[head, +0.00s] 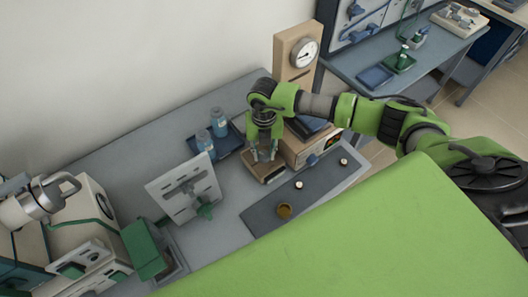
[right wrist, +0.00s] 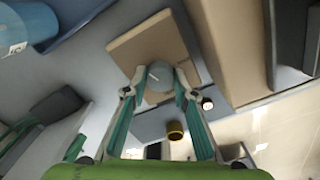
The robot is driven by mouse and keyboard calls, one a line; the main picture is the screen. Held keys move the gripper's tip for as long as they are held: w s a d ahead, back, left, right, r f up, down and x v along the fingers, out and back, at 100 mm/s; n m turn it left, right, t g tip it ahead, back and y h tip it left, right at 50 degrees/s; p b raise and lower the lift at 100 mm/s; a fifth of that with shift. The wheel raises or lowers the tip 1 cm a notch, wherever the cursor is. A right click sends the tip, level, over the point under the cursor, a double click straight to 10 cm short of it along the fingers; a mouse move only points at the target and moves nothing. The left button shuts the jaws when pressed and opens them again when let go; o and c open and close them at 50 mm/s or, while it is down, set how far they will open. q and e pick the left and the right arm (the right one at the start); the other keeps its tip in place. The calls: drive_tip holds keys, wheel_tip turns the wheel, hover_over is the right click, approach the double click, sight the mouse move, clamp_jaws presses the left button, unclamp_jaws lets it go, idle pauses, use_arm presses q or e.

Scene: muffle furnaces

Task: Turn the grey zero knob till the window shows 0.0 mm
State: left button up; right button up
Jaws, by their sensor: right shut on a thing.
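My right gripper (head: 264,155) reaches down from above onto a small tan block beside the beige instrument in the head view. In the right wrist view its two fingers (right wrist: 159,84) are shut on the grey zero knob (right wrist: 158,74), one on each side. The knob is round, with a pale line across its top, and sits on the tan block (right wrist: 140,46). In the head view the gripper hides the knob. The beige instrument (head: 296,152) has a small dark display with red on its front; I cannot read it.
A blue tray (head: 231,145) with blue-labelled bottles (head: 218,122) stands left of the gripper. A tilted white panel (head: 183,187) stands nearer. A grey mat (head: 262,220) holds a brass cup (head: 284,211) and small white-topped pieces. A dial gauge (head: 304,53) stands behind.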

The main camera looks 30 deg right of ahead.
sight(264, 154)
drive_tip(key=m, duration=1)
drive_tip(key=shift+m+p, duration=0.3)
drive_tip(key=shift+p, duration=0.1)
idle(0.3)
drive_tip(key=o, duration=1.1)
drive_tip(key=shift+r, duration=0.1)
wheel_tip(264, 154, up, 12)
drive_tip(key=shift+f, duration=0.1)
